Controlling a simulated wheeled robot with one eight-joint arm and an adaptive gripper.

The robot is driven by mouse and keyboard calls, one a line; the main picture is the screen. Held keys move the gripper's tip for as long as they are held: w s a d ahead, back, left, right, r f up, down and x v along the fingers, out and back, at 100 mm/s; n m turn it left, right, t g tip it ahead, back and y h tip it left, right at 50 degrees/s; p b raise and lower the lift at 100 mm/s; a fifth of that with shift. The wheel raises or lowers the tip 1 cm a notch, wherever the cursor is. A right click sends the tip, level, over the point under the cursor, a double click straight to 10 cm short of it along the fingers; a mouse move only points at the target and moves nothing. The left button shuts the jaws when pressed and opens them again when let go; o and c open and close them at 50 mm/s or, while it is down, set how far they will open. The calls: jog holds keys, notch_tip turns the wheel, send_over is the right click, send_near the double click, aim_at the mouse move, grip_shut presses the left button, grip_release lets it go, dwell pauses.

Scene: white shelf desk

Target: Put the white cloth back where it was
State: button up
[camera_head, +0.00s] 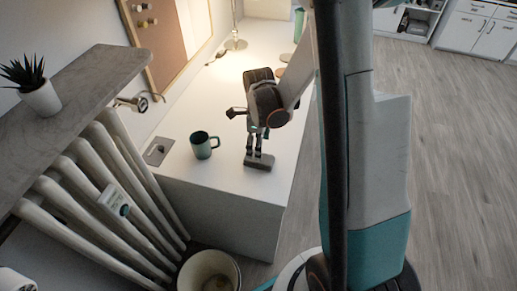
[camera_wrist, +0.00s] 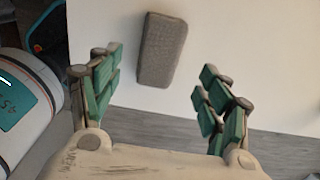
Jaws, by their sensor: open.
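I cannot make out a white cloth in either view. My gripper (camera_head: 256,137) hangs over the front part of the white desk. Its fingers are spread and empty in the wrist view (camera_wrist: 161,65). A grey, rounded block (camera_head: 259,163) lies on the desk just below my gripper. In the wrist view the block (camera_wrist: 162,50) shows between and beyond the green finger pads, apart from both. What it is made of is unclear.
The white desk (camera_head: 222,178) carries a green mug (camera_head: 202,146) left of my gripper. A lamp (camera_head: 236,43) stands farther back. A radiator (camera_head: 90,195) and a shelf with a potted plant (camera_head: 40,98) are at left. A bin (camera_head: 209,272) stands before the desk.

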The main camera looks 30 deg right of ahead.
jog(key=s+a+r+n+t+p, duration=0.1)
jog(key=s+a+r+n+t, duration=0.15)
jog(key=r+n, duration=0.5)
jog(key=s+a+r+n+t, duration=0.1)
jog(key=s+a+r+n, duration=0.2)
jog(key=r, duration=0.7)
jog(key=s+a+r+n+t, duration=0.3)
jog(key=s+r+n, duration=0.4)
jog(key=n, duration=0.9)
jog(key=shift+s+a+r+t, duration=0.25)
jog(key=shift+s+a+t, duration=0.1)
jog(key=shift+s+a, duration=0.6)
jog(key=shift+d+n, duration=0.15)
jog(key=shift+n, duration=0.1)
